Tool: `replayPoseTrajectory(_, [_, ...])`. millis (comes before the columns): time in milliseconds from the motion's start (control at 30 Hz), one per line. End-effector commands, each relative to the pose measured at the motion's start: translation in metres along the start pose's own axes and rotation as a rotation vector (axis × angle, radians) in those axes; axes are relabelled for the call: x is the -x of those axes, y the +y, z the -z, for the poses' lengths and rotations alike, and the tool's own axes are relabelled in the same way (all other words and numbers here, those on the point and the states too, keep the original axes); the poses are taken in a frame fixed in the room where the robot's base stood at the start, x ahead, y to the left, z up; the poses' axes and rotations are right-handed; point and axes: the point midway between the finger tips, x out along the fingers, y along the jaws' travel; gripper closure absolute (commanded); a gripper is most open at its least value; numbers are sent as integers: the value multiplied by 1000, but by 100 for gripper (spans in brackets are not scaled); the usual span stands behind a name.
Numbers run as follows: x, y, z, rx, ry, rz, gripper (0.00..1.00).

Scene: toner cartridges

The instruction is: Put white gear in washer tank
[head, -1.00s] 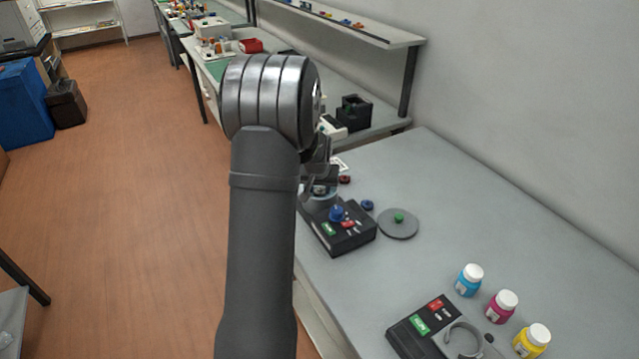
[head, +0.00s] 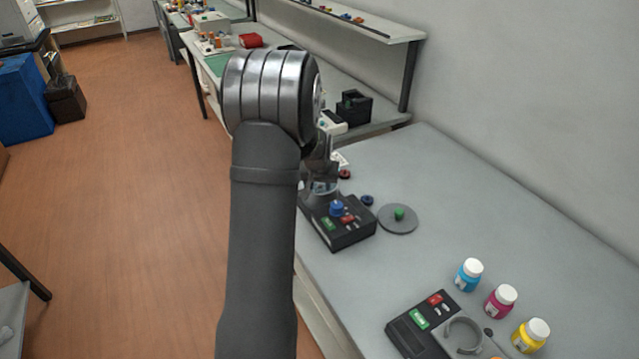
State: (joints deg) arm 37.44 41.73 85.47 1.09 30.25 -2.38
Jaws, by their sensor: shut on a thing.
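My gripper (head: 320,181) is at the far end of the near table, partly hidden behind my own wrist. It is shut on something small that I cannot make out. Its fingers are right over the round tank (head: 321,188) on the black washer unit (head: 350,234). The tank's rim shows only in part, and its inside is hidden. The unit has a blue knob (head: 337,208) and green and red buttons. A grey round lid with a green knob (head: 399,218) lies on the table to the right. I cannot see a white gear clearly anywhere.
A small red part (head: 344,174) and a dark blue part (head: 367,200) lie behind the unit. A second black device (head: 418,327) and cyan (head: 468,275), magenta (head: 501,301) and yellow (head: 531,335) bottles stand nearer. The table's right middle is clear.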

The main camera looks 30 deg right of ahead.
Motion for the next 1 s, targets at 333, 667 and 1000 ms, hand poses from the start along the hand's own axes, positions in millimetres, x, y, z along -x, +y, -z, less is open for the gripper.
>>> replayPoseTrajectory(333, [0,0,0,0,0,0,87])
replayPoseTrajectory(667, [-4,0,-2,0,-1,0,87])
replayPoseTrajectory(1000, [-8,0,-3,0,-1,0,87])
